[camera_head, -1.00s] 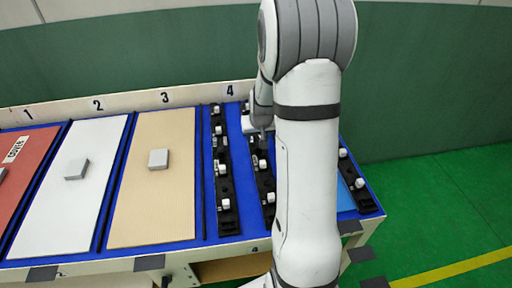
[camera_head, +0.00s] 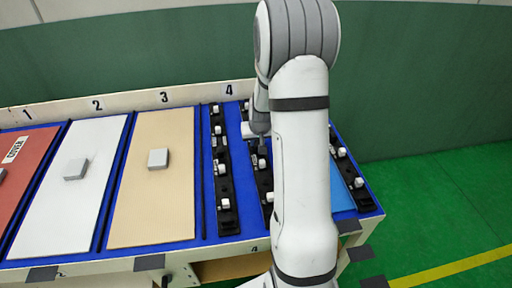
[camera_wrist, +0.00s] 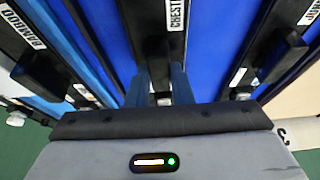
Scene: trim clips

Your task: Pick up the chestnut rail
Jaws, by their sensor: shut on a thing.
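The chestnut rail (camera_wrist: 150,30) is a black bar with a white label, partly cut off at the top of the wrist view, reading "CHEST". In the head view it appears to be the middle black rail (camera_head: 264,183) in bay 4, with white clips along it; my arm hides part of it. My gripper (camera_wrist: 162,85) is over the rail with its two fingers closed on it. In the head view my gripper (camera_head: 260,146) is low over the rail, partly hidden. I cannot tell whether the rail is clear of the blue surface.
Another black rail (camera_head: 224,185) lies to the left and one (camera_head: 350,175) to the right, close by. A label reading "BAMBOO" marks a neighbouring rail (camera_wrist: 45,70). Tan (camera_head: 150,205), white (camera_head: 60,220) and red (camera_head: 25,165) panels fill the left bays.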

